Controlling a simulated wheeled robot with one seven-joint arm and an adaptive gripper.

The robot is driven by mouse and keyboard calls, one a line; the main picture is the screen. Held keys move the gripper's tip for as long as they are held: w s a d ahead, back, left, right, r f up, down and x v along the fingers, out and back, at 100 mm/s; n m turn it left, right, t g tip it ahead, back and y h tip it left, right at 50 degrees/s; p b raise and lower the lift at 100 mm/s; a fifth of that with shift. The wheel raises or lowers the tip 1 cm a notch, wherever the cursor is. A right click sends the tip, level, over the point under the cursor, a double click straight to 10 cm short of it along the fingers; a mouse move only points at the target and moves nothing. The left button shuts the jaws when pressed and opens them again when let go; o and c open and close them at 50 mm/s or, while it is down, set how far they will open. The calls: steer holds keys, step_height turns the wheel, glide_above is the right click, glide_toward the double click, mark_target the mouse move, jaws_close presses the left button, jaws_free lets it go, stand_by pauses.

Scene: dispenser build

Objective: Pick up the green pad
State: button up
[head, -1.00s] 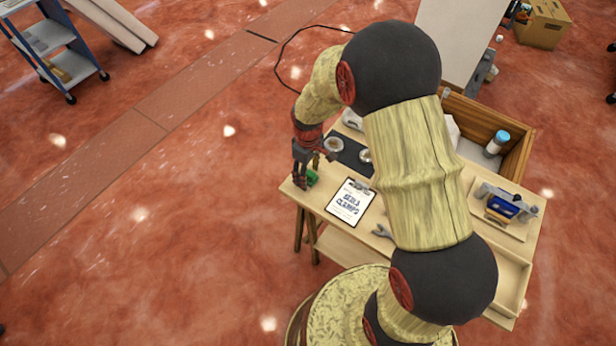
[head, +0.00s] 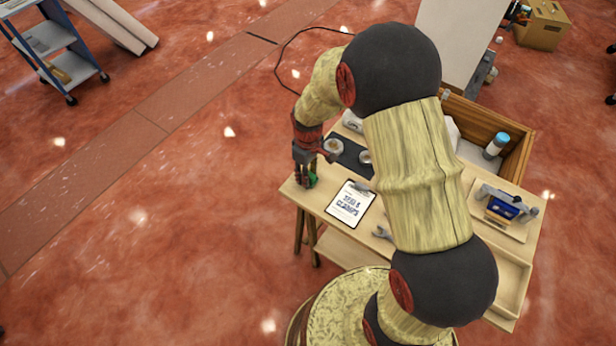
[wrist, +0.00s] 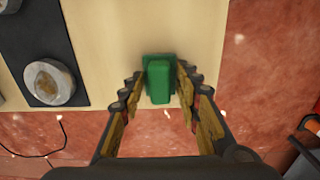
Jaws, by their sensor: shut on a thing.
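The green pad (wrist: 158,82) is at the near edge of the wooden table top, between my fingertips in the wrist view. It looks like a small block with a wider green part behind it. My gripper (wrist: 160,78) is shut on it, with one finger on each side. In the head view my gripper (head: 306,182) points down at the table's left corner, and only a bit of the green pad (head: 314,179) shows past the fingers. I cannot tell whether the pad is clear of the table.
A dark mat (wrist: 36,40) with a round metal part (wrist: 48,83) is close by. A wooden crate (head: 520,160) holds a blue-capped bottle (head: 496,144).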

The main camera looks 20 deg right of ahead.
steer(key=shift+r, duration=0.6)
step_height(320, 180, up, 3)
steer(key=shift+d+f+p, duration=0.15)
steer(key=shift+f+p, duration=0.05)
steer(key=shift+p, duration=0.5)
steer(key=s+d+r+p, duration=0.4)
steer(key=d+r, duration=0.5)
steer(key=d, duration=0.3)
steer(key=shift+s+d, duration=0.25)
steer(key=shift+s, duration=0.65)
steer(key=shift+r, duration=0.1)
steer(key=o, duration=0.6)
steer(key=shift+c, duration=0.2)
steer(key=shift+p, duration=0.4)
steer(key=c, duration=0.4)
